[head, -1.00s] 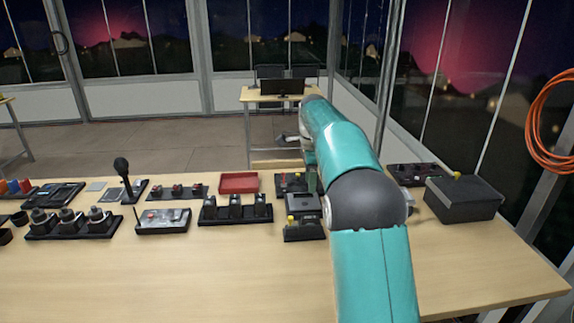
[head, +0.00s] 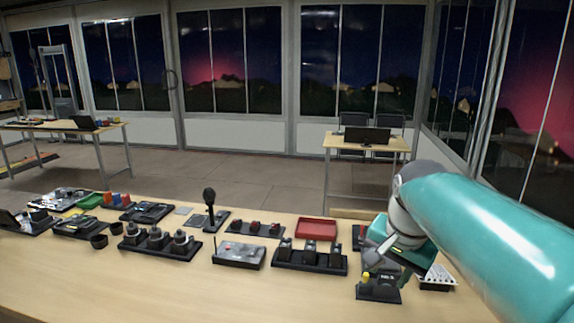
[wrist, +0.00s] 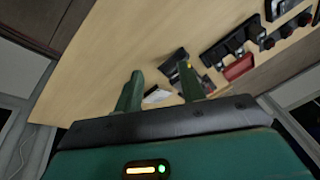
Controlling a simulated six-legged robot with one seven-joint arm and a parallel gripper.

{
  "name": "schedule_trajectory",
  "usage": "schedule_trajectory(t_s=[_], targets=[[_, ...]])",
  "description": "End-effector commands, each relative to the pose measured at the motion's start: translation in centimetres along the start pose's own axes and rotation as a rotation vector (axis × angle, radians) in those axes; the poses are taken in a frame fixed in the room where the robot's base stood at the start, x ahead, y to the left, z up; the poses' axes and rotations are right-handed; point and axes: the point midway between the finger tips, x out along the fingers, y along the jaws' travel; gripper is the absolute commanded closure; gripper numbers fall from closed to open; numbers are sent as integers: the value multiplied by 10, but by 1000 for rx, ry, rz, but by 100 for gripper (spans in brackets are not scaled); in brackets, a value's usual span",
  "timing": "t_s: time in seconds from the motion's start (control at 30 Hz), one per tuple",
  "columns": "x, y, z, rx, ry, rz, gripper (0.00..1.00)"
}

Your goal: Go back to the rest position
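My gripper shows in the wrist view (wrist: 160,84) with its two green fingers apart and nothing between them. Beyond the fingers lie the wooden tabletop and a small white-and-black item (wrist: 157,95). In the head view my teal arm reaches in from the right edge. Its wrist end is above the right part of the workbench (head: 290,295), near a black device with a yellow button (head: 378,291). The fingertips are hard to make out there against the devices behind.
The front strip is bare. A desk with a monitor (head: 367,136) stands behind.

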Motion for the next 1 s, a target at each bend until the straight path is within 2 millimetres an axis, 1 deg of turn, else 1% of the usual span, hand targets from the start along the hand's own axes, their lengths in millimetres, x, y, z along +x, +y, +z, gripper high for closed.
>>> schedule_trajectory(t_s=[0.03, 0.17, 0.3, 0.4, 0.5, 0.6, 0.67, 1.0], targets=[[-4, 8, 18, -63, 16, -13, 60], [-5, 27, 58, -242, 58, -41, 60], [2, 49, 99, -432, 108, -63, 60], [10, 64, 124, -553, 141, -72, 60], [18, 74, 141, -638, 166, -76, 60], [23, 79, 149, -683, 180, -78, 60], [24, 80, 151, -694, 181, -78, 60], [24, 80, 151, -694, 180, -77, 60]])
